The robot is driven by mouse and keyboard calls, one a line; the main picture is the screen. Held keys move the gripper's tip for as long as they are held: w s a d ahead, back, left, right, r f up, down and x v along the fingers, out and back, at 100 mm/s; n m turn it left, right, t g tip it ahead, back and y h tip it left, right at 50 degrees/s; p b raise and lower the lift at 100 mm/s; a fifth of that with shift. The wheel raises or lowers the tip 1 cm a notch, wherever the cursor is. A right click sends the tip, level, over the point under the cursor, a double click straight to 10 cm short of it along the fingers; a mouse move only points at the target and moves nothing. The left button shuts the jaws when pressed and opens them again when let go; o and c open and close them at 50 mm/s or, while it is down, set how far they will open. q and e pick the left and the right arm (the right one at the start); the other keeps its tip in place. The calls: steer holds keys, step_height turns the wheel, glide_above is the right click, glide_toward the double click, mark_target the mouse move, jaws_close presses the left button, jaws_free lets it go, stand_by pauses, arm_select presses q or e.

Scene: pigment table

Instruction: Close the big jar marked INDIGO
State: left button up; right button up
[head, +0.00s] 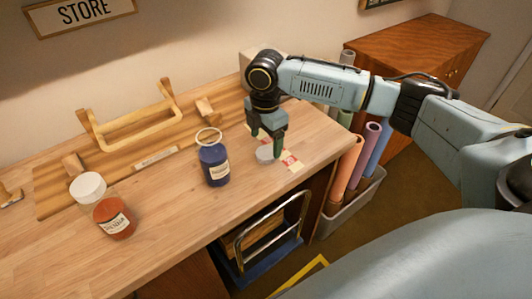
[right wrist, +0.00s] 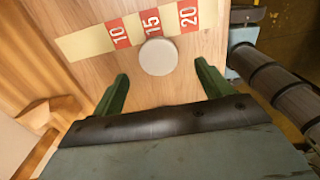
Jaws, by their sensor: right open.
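A jar of dark blue pigment (head: 215,168) stands upright on the wooden table, its round mouth open and uncovered. Its pale label is too small to read. A flat pale grey lid (head: 266,154) lies on the table to the right of the jar; it also shows in the right wrist view (right wrist: 158,57). My right gripper (head: 267,142) is open and empty over the lid, pointing down. In the right wrist view its two green fingers (right wrist: 162,75) are spread wider than the lid, which lies just beyond their tips. My left gripper is out of view.
A jar of orange pigment (head: 116,222) with a white lid (head: 88,186) stands at the left. A wooden board with a handle-like frame (head: 140,128) lies behind. A marked strip (right wrist: 92,42) lies by the grey lid. A bin of rolls (head: 348,205) stands right of the table.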

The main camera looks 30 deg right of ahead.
mark_target(266, 153)
step_height(266, 153, down, 4)
steer(key=shift+d+f, duration=0.15)
steer(key=shift+f, duration=0.05)
steer(key=c, duration=1)
